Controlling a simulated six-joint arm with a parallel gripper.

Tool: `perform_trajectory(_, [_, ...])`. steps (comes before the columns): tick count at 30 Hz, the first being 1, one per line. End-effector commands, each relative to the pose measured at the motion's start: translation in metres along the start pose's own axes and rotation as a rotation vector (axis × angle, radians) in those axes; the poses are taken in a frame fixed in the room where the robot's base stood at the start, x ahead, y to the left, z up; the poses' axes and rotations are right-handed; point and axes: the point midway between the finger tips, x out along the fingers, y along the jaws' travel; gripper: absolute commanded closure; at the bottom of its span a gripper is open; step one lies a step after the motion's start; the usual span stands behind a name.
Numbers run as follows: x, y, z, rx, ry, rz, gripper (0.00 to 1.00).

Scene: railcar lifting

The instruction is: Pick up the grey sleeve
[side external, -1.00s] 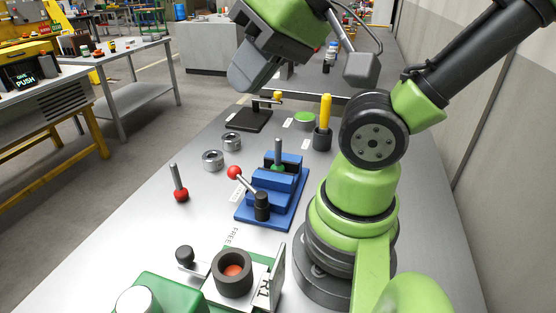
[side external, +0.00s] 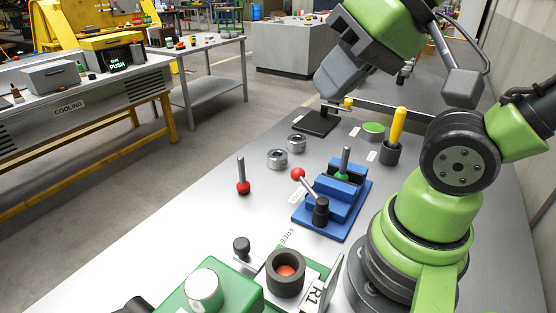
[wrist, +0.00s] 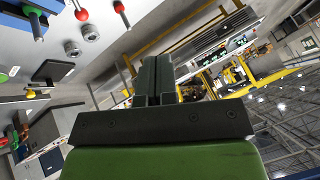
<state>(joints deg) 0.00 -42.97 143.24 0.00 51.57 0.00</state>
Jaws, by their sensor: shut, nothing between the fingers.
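Two short grey metal rings, which look like sleeves, stand on the grey table left of the blue fixture: a nearer ring (side external: 277,159) and a farther ring (side external: 296,143). Both also show at the upper left of the wrist view, one ring (wrist: 90,32) and the other ring (wrist: 72,48). A dark grey, thick-walled cylinder (side external: 286,287) with orange inside sits in the plate marked R1. I cannot tell which is the named sleeve. My gripper (wrist: 155,75) is shut and empty, raised well above the table toward its far end, apart from all of these.
A blue fixture (side external: 325,218) with a red-knobbed lever stands mid-table. A red-based pin (side external: 243,187) stands to its left. A yellow-handled tool (side external: 398,126) stands in a dark cup, near a green disc (side external: 373,127) and black stand (side external: 316,123).

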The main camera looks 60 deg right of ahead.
Motion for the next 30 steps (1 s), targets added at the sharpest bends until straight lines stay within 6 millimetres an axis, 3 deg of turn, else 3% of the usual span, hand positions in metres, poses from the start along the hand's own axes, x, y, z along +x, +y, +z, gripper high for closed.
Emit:
perform_trajectory(5, [0.0,0.0,0.0,0.0,0.0,0.0,1.0])
perform_trajectory(15, [0.0,0.0,0.0,0.0,0.0,0.0,0.22])
perform_trajectory(16, [0.0,0.0,0.0,0.0,0.0,0.0,0.19])
perform_trajectory(25, [0.001,0.0,-0.002,0.013,-0.007,0.003,0.19])
perform_trajectory(30, [0.013,-0.001,-0.021,0.163,-0.087,0.03,0.19])
